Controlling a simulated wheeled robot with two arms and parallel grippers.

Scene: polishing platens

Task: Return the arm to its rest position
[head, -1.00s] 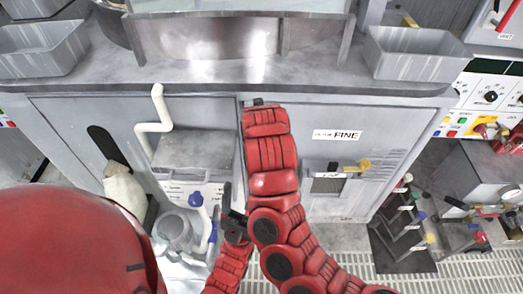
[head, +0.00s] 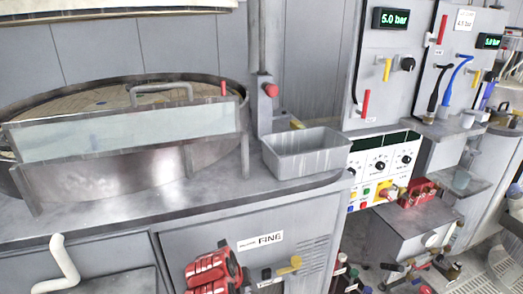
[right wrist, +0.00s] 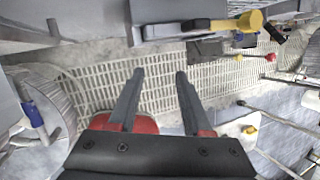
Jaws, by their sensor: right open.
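My right gripper (right wrist: 160,76) shows in the right wrist view with its two dark fingers spread apart. Nothing is between them. They point over a pale slatted floor grating (right wrist: 170,95). In the head view, a short red and black section of my own arm shows at the bottom, in front of the cabinet marked FINE (head: 190,245). The fingertips of that arm are not visible there. My left gripper is in neither current view.
A round platen basin (head: 120,175) with a clear guard stands on the grey bench at left. A grey tray (head: 305,165) sits at the bench's right end. A yellow handle (right wrist: 240,22) projects near the top in the right wrist view. A control panel (head: 380,170) is at right.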

